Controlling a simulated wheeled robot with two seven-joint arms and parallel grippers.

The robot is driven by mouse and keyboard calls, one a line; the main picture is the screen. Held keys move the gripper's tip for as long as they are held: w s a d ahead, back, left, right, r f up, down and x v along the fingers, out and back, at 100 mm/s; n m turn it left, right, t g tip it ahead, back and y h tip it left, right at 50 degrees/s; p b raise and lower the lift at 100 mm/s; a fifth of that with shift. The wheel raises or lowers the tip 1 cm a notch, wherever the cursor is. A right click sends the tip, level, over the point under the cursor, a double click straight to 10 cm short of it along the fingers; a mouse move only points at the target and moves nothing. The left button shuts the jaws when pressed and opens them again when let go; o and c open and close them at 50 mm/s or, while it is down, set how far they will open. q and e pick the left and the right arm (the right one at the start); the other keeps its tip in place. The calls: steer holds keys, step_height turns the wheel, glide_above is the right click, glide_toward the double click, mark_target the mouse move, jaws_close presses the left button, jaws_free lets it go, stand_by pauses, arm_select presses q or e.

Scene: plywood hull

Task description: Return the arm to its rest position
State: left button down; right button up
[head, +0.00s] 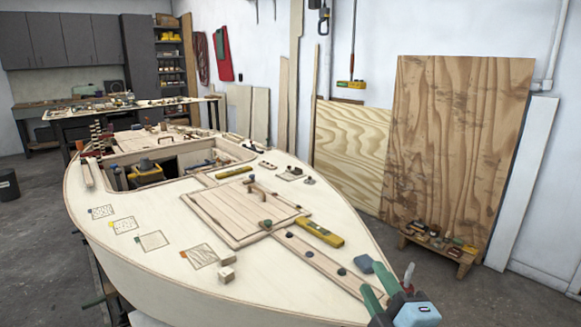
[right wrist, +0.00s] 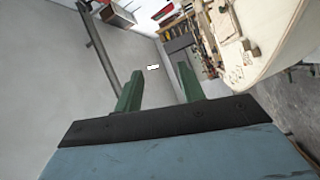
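My right gripper (head: 371,276) shows at the lower right of the head view, beside the right edge of the hull deck (head: 130,262). Its two green fingers are spread apart. In the right wrist view the right gripper (right wrist: 158,76) is open with nothing between the fingers, and the hull (right wrist: 270,45) lies off to the right. My left gripper does not show in either view.
A grey-blue block (head: 365,263) lies on the deck close to my right fingers. A yellow level (head: 320,232) and a plank hatch (head: 240,212) are on the deck. A low wooden stool (head: 436,252) stands by the plywood sheets (head: 455,140). Open floor lies right of the hull.

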steer(key=s+d+f+m+g+h, duration=0.25)
steer(key=s+f+m+g, duration=0.2)
steer(key=f, duration=0.35)
steer(key=s+d+f+m+g+h, duration=0.25)
steer(key=s+d+f+m, duration=0.2)
steer(key=f, duration=0.25)
steer(key=s+f+m+g+y, duration=0.1)
steer(key=s+f+m+g, duration=0.25)
steer(key=s, duration=0.45)
steer(key=s+f+m+g, duration=0.3)
steer(key=s+f+g, duration=0.2)
steer(key=s, duration=0.3)
step_height(320, 180, down, 23)
steer(key=s, duration=0.1)
steer(key=s+d+f+g, duration=0.1)
steer(key=s+d+f, duration=0.1)
steer(key=s+f, duration=0.6)
steer(key=s+d+f+g, duration=0.1)
steer(key=s+d+f, duration=0.1)
steer(key=s+f, duration=0.6)
steer(key=shift+s+n, duration=0.4)
steer(key=shift+n, duration=0.05)
steer(key=shift+f, duration=0.1)
